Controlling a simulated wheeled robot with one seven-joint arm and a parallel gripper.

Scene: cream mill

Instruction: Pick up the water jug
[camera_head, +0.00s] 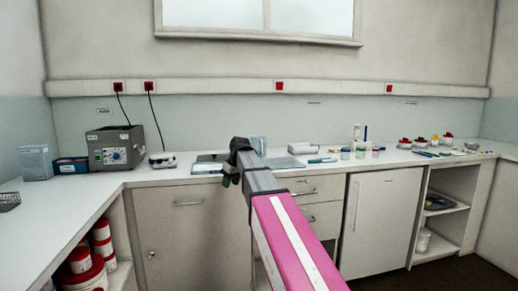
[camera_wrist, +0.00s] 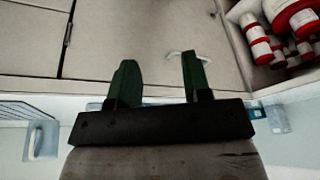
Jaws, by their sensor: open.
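A pale, whitish jug-like vessel (camera_head: 423,240) stands on the lower shelf of the open cupboard at the right in the head view. It is small there, and I cannot be sure it is the water jug. My gripper (camera_head: 229,179) is above the front edge of the counter, left of the picture's middle, far from that vessel. In the wrist view my gripper (camera_wrist: 160,62) shows two dark green fingers held apart with nothing between them. Cupboard fronts lie beyond the fingers. I make out no jug for certain in the wrist view.
A white fridge (camera_head: 378,222) stands left of the open cupboard.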

